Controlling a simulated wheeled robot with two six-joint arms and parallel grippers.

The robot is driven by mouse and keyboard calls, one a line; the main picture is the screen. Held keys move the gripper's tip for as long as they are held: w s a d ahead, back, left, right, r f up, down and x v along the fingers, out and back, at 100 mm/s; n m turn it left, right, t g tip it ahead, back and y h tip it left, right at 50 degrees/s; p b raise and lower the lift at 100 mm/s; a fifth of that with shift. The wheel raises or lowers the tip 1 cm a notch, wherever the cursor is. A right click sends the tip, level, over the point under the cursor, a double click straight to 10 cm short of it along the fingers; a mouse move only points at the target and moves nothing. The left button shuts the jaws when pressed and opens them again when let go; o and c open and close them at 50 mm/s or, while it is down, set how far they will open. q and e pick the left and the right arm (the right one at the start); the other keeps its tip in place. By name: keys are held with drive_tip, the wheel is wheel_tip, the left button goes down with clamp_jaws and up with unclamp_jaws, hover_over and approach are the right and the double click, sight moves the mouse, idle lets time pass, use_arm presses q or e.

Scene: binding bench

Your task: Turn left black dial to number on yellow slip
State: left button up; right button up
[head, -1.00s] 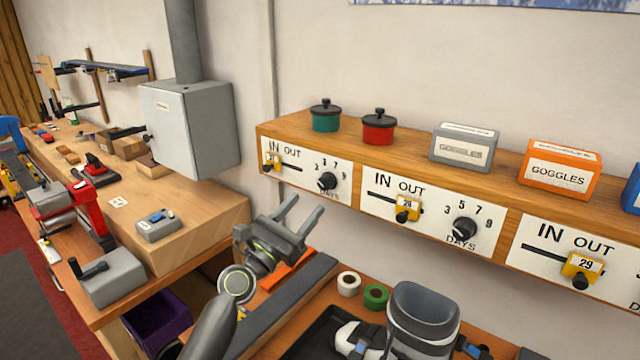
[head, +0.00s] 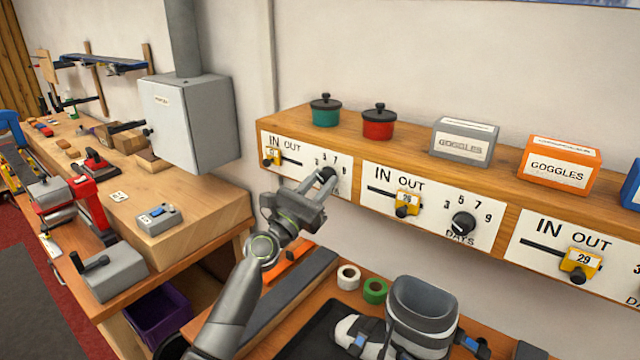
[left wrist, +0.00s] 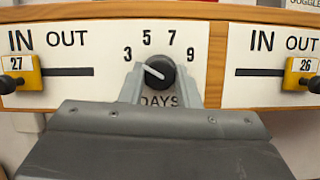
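The left black dial (head: 327,176) is on the leftmost white panel; in the left wrist view the dial (left wrist: 159,72) has a white pointer line aimed up-left, roughly at the 3. The numbers 3, 5, 7, 9 arc above it. A yellow slip (left wrist: 20,75) reading 27 sits at the left of that panel's slot; it shows in the head view (head: 273,156) too. My left gripper (head: 312,182) is at the dial, its open fingers on either side of it. I cannot tell whether they touch it. My right gripper is not in view.
A second panel to the right has its own black dial (head: 463,222) and a yellow slip (left wrist: 303,75) reading 26. A grey boot-like holder (head: 420,310) and tape rolls (head: 348,278) lie below.

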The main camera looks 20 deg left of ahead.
use_arm(q)
drive_tip(key=c, duration=0.3)
drive_tip(key=shift+f+m+h+b, duration=0.2)
drive_tip(key=shift+m+h+b, duration=0.2)
drive_tip(key=shift+m+b, duration=0.5)
drive_tip(key=shift+c, duration=0.2)
drive_tip(key=m+g+h+b, duration=0.1)
drive_tip(key=m+b, duration=0.1)
drive_tip(key=m, duration=0.1)
drive_tip(key=shift+a+m+h, duration=0.1)
drive_tip(key=shift+m+h, duration=0.2)
drive_tip(key=m+g+b, duration=0.1)
drive_tip(key=m, duration=0.2)
drive_tip(key=m+g+h+b, duration=0.1)
drive_tip(key=m+b, duration=0.1)
drive_tip(key=m, duration=0.1)
drive_tip(key=shift+a+r+g+h, duration=0.1)
drive_tip(key=shift+a+g+h, duration=0.05)
drive_tip(key=shift+g+h, duration=0.2)
drive_tip(key=m+g, duration=0.1)
drive_tip(key=m, duration=0.1)
drive_tip(key=m+b, duration=0.1)
drive_tip(key=m, duration=0.1)
drive_tip(key=shift+w+r+g, duration=0.1)
drive_tip(key=shift+r+g, duration=0.05)
drive_tip(key=shift+g, duration=0.2)
drive_tip(key=shift+r+m+g, duration=0.15)
drive_tip(key=shift+m+g, duration=0.65)
drive_tip(key=shift+m, duration=1.4)
drive_tip(key=o, duration=1)
